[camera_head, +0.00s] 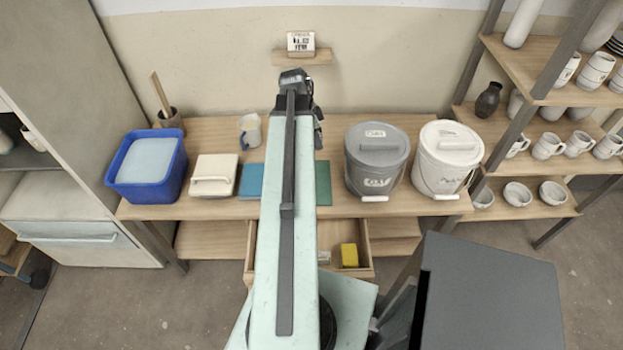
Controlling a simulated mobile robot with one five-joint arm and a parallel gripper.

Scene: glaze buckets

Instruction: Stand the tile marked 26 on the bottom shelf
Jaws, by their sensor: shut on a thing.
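My gripper (296,82) is at the far end of my raised arm, in front of the wall and below a small wall ledge. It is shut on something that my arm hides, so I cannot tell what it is. No mark 26 is readable. A blue tile-like square (250,181) and a dark teal one (323,183) lie on the bench, on either side of my arm. The rack at the right has several shelves; its lowest visible shelf (545,209) holds white bowls. A low shelf (212,240) also runs under the bench.
The bench (225,127) carries a blue tub (147,170), a lidded white box (213,176), a mug (250,131), a grey bucket (376,160) and a white bucket (447,160). An open drawer (350,272) holds a yellow block (349,255). A lettered card (301,41) stands on the wall ledge (303,57).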

